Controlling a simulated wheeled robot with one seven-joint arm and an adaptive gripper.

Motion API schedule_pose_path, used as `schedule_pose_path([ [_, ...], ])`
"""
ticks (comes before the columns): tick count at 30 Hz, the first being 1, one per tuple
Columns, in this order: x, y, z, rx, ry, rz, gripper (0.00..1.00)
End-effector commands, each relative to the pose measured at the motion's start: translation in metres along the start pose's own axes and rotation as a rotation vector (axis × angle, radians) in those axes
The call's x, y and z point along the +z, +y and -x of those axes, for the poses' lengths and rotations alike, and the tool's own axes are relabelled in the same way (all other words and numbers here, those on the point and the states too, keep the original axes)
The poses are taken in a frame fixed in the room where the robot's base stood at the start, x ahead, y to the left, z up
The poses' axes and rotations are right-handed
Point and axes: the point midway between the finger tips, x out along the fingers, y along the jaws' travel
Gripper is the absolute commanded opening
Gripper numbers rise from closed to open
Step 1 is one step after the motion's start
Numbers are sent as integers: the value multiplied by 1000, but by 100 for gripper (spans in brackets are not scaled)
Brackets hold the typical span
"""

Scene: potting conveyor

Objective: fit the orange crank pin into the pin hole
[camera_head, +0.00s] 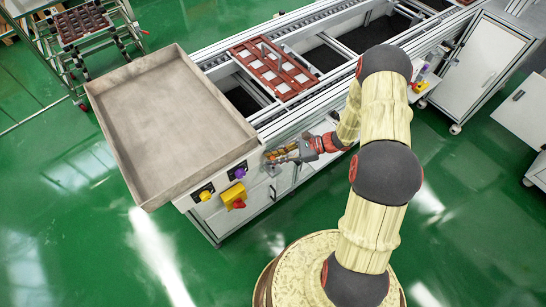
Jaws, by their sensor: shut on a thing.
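The orange crank pin (283,150) is a small bit of orange at the tip of my gripper (282,154), which is shut on it. The gripper is beside the front side of the conveyor, to the right of the purple knob. A small grey fitting (271,167) is on the conveyor's side, just below and left of the fingertips. The pin hole cannot be made out at this size, and I cannot tell whether the pin touches the fitting.
A large empty grey tray (165,120) stands at the conveyor's left end. A brown pallet (275,68) lies on the conveyor (330,60). Open green floor lies in front.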

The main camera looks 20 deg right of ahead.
Motion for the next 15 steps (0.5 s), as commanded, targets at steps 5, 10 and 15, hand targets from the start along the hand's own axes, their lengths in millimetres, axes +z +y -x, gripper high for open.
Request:
schedule_pose_path([
  [5,-11,0,-4,0,0,0,0],
  [10,-12,0,-4,-2,-1,3,0],
  [15,-14,0,-4,-3,-1,6,0],
])
